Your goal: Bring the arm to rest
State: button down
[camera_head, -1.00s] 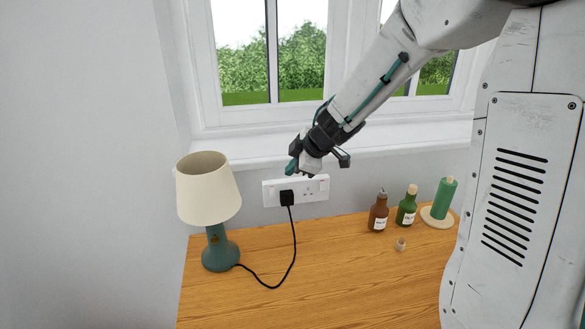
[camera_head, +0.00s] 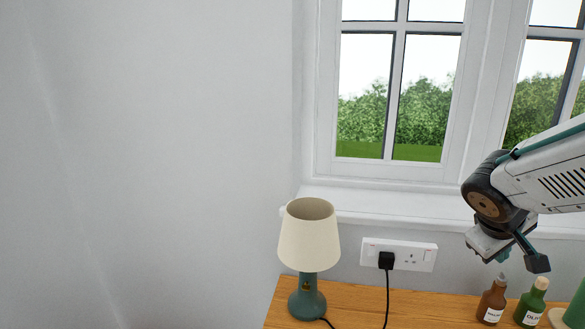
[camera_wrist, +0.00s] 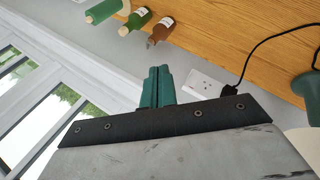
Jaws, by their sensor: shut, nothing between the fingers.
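My gripper (camera_head: 503,254) is at the right in the head view, in the air just above and behind the bottles, in front of the wall below the window sill. In the wrist view its green fingers (camera_wrist: 157,88) are together with nothing between them. The arm comes in from the right edge of the head view and bends down at a dark joint.
A lamp (camera_head: 309,240) stands on the wooden worktop (camera_head: 350,307). A black plug (camera_head: 386,260) sits in the white wall socket (camera_head: 415,256). A brown bottle (camera_head: 492,300) and a green bottle (camera_head: 531,303) stand below my gripper. The window sill (camera_head: 400,208) runs behind.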

jog(key=s+a+r+m+g+y, duration=0.1)
jog(key=s+a+y, duration=0.2)
jog(key=s+a, duration=0.3)
jog(key=s+a+r+m+g+y, duration=0.1)
jog(key=s+a+y, duration=0.2)
jog(key=s+a, duration=0.4)
jog(key=s, duration=0.6)
jog(key=shift+a+r+m, duration=0.15)
jog(key=shift+r+m, duration=0.05)
jog(key=shift+m, duration=0.1)
